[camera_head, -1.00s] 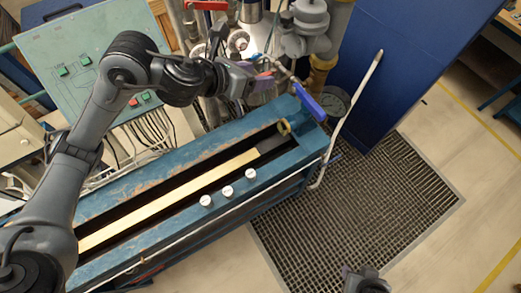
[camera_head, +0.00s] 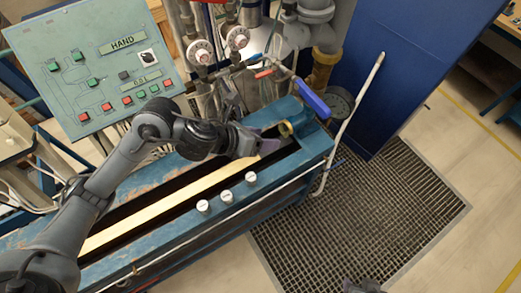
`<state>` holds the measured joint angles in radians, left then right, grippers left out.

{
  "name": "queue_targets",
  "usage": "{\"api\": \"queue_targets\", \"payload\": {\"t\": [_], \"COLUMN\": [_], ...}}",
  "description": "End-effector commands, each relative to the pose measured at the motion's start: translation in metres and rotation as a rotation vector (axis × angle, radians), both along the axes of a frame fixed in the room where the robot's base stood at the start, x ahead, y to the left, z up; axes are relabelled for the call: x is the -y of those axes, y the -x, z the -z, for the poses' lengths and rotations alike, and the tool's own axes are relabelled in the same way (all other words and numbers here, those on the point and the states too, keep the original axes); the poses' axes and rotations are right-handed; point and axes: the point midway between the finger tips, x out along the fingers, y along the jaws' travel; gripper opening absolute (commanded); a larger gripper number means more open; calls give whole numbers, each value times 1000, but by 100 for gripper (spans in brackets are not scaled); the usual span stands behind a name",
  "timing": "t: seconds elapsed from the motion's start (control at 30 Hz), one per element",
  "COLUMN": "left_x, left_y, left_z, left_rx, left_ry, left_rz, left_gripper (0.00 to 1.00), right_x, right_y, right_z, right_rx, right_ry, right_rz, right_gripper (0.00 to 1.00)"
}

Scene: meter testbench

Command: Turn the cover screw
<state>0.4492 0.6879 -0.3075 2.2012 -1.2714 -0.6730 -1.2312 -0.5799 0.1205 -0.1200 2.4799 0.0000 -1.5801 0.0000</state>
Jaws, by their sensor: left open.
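The blue meter bench (camera_head: 150,183) runs diagonally, with a long slot and a pale yellow strip (camera_head: 165,202) inside. A brass ring-shaped fitting (camera_head: 285,129) sits at the slot's far right end. Three white round knobs (camera_head: 227,196) stand along the bench's front rail. I cannot tell which part is the cover screw. My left gripper (camera_head: 262,145) is open over the far end of the slot, left of the brass fitting and apparently apart from it. Only a small dark piece of my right gripper (camera_head: 366,286) shows at the bottom edge; its jaws are hidden.
A green control panel (camera_head: 95,68) with red and green buttons stands behind the bench. Pipes with two round dials (camera_head: 201,51) and a blue-handled lever (camera_head: 313,99) rise at the far end. A blue cabinet (camera_head: 400,60) stands right. The floor grating (camera_head: 365,215) is clear.

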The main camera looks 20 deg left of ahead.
Motion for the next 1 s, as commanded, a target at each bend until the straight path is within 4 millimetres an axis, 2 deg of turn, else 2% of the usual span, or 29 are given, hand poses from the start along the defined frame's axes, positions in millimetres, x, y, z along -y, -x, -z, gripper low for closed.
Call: {"api": "queue_targets", "payload": {"t": [0.1,0.3,0.87,1.0], "left_x": [4,7,8,17], "left_y": [5,8,9,15], "left_z": [13,21,23,22], "left_rx": [-15,-28,-30,-37], "left_ry": [15,27,27,45], "left_rz": [1,0,2,59], "left_gripper": [62,62,62,62], "right_x": [0,0,0,0], "right_y": [0,0,0,0], "right_z": [6,9,9,9], "right_rx": [0,0,0,0], "right_ry": [0,0,0,0], "right_rz": [0,0,0,0], "right_gripper": [43,43,43,43]}}
